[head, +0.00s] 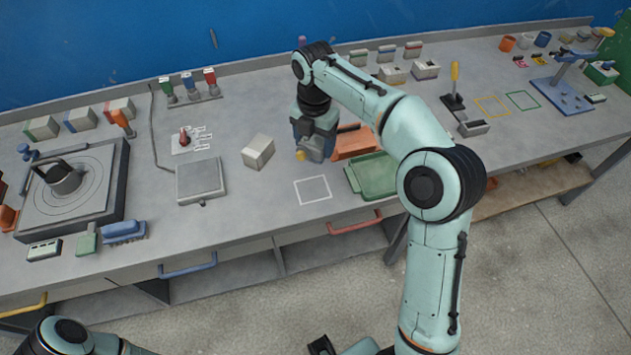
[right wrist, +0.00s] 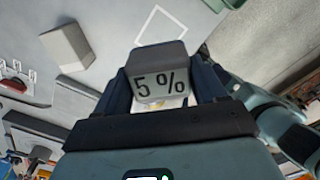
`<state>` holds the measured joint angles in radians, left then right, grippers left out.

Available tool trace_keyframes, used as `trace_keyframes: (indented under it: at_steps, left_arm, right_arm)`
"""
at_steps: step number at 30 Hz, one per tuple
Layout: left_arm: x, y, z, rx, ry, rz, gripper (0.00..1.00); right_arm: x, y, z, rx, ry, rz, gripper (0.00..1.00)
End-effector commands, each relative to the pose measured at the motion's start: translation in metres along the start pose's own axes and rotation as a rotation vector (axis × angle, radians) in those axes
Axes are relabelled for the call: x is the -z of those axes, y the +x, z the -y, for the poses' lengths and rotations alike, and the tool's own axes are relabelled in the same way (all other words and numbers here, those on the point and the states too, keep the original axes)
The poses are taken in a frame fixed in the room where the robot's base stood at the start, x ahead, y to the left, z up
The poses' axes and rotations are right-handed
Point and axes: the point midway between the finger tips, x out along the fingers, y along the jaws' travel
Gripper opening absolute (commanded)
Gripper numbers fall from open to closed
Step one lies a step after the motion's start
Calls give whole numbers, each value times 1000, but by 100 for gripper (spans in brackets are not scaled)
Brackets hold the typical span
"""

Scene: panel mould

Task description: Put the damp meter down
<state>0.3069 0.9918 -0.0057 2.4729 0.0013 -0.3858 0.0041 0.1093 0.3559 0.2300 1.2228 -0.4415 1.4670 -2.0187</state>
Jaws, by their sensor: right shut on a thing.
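The damp meter (right wrist: 160,88) is a grey block whose face reads "5 %" in the right wrist view. My right gripper (head: 314,145) is shut on it, with a dark finger on each side. In the head view the meter shows as a grey body with a yellow end (head: 299,155), partly hidden by the gripper. It appears to be above the bench, just behind a white outlined square (head: 313,190). That square is empty, and part of it shows in the right wrist view (right wrist: 172,28). My left gripper is not in view; only part of its arm shows at bottom left.
A pale block (head: 258,152) stands left of the right gripper. A flat grey plate (head: 200,179) lies farther left.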

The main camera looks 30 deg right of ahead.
Motion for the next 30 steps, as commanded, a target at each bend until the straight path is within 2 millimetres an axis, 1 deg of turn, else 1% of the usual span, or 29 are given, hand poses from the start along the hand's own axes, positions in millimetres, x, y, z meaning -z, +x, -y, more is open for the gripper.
trace_keyframes:
  at_steps: [1, 3, 7, 9, 14, 17, 21, 24, 30]
  left_arm:
    - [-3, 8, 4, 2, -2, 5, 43]
    - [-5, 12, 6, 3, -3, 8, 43]
    - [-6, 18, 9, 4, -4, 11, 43]
    - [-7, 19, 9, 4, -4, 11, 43]
    - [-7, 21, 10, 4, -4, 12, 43]
    - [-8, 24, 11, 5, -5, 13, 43]
    - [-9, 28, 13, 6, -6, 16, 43]
    - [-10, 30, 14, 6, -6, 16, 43]
    - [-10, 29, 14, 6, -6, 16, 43]
  right_arm:
    - [1, 18, 2, 4, 0, -2, 18]
    - [0, 35, 1, 3, 0, -2, 18]
    - [0, 60, 0, 1, 0, -1, 18]
    - [0, 68, 0, 0, 0, -1, 18]
    - [0, 78, 0, -2, 0, 0, 18]
    - [0, 94, 0, 0, 0, 0, 18]
    - [0, 119, 0, 0, -1, 0, 18]
    - [0, 129, 0, -1, -1, 1, 18]
    - [0, 131, -1, -3, 0, 2, 18]
